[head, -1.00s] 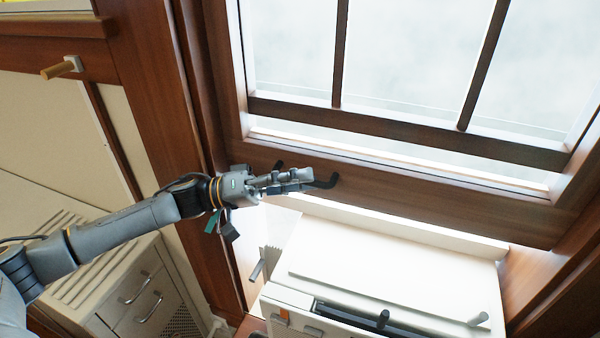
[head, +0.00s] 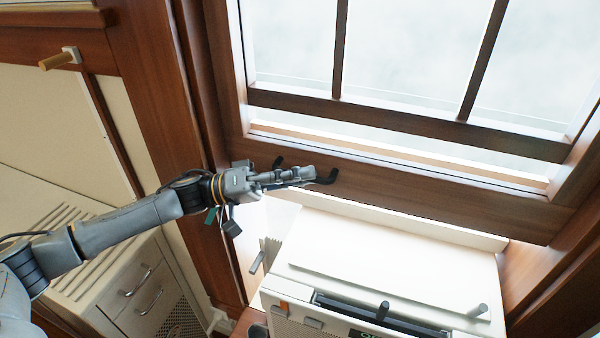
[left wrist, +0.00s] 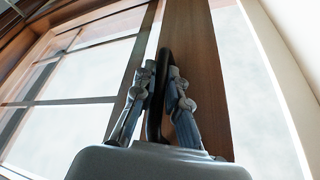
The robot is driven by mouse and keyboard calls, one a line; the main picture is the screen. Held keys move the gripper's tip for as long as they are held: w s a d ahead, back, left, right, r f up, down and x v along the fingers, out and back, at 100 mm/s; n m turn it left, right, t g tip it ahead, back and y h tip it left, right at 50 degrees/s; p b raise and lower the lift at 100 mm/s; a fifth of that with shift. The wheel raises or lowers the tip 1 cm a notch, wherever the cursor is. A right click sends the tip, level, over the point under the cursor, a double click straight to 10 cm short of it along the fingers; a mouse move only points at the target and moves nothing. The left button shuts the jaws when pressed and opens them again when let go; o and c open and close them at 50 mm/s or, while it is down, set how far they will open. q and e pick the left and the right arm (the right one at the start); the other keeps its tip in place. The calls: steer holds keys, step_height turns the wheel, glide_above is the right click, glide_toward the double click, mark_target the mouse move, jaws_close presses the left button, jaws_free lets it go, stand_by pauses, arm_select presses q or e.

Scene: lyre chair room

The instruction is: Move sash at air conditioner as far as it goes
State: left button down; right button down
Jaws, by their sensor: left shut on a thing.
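The lower sash shows in the head view as a dark wooden rail (head: 430,209) across the window, just above the air conditioner (head: 390,257). A black handle (head: 329,177) sticks out near the rail's left part. My left gripper (head: 308,175) reaches in from the left and is shut on this handle. In the left wrist view the two fingers (left wrist: 163,90) press on both sides of the dark handle (left wrist: 166,65), with the wooden rail (left wrist: 187,35) behind. The handle's gripped part is partly hidden by the fingers. My right gripper is not in view.
A wooden window frame (head: 163,100) stands left of the sash. A barred upper sash rail (head: 405,125) crosses above. A cream cabinet with handled drawers (head: 140,290) is at the lower left.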

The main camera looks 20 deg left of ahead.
arm_select(q)
step_height(320, 180, down, 16)
steer(key=b, duration=0.5)
steer(key=shift+r+b, duration=0.1)
steer(key=shift+b, duration=0.3)
steer(key=shift+s+f, duration=0.1)
steer(key=shift+f, duration=0.3)
steer(key=c, duration=1.5)
jaws_free()
steer(key=shift+o, duration=0.7)
steer(key=shift+r, duration=0.1)
steer(key=v, duration=1.2)
